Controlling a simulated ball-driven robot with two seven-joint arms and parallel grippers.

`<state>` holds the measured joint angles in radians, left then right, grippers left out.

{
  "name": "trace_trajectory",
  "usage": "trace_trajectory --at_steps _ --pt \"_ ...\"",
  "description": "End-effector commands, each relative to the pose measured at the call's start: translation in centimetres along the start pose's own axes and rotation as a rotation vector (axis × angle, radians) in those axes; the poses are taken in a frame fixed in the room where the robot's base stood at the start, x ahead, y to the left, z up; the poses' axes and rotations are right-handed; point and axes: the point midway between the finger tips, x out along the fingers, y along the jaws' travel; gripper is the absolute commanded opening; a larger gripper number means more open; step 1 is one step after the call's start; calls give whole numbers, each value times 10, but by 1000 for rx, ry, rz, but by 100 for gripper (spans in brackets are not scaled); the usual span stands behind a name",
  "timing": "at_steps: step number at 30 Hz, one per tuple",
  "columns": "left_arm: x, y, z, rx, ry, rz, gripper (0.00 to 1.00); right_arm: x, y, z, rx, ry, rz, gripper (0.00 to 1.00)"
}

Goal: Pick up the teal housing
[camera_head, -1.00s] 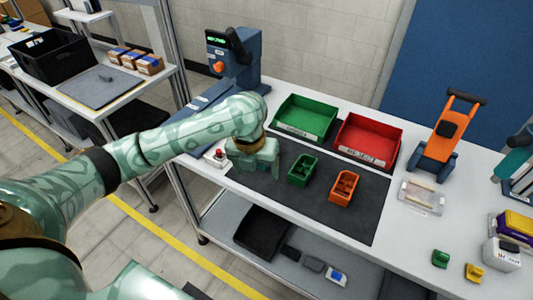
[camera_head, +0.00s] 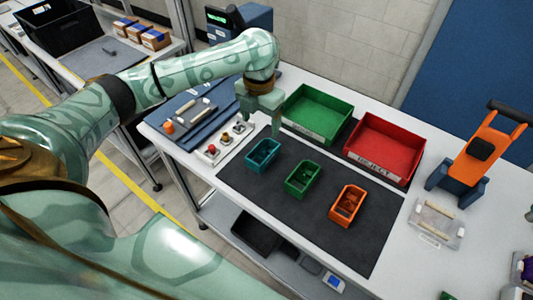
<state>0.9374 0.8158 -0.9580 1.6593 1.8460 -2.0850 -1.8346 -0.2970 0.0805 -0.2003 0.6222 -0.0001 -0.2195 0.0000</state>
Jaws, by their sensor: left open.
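The teal housing (camera_head: 262,154) is a small open-topped box on the dark mat (camera_head: 240,180), at the left of a row of three. My left gripper (camera_head: 260,118) is open and empty, pointing down just behind the teal housing in the picture. A gap shows between its fingers and the housing. The housing is in full view. My right gripper is not in view.
A green housing (camera_head: 302,179) and an orange housing (camera_head: 347,206) stand on the mat to the right. A green bin (camera_head: 317,113) and a red bin (camera_head: 383,147) stand behind. A button panel (camera_head: 222,144) is at the left.

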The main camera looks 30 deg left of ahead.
Motion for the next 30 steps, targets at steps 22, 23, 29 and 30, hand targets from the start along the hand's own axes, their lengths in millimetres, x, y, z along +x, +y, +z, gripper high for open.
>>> trace_trajectory --at_steps 22,23,29,30 --pt "116 -7 4 -2 3 0 75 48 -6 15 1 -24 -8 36" --pt "120 -7 4 -1 3 0 75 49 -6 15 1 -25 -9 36" --pt "121 -6 5 -1 -2 0 75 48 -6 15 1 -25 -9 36" --pt "120 -6 5 -1 -2 0 75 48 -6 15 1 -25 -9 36"
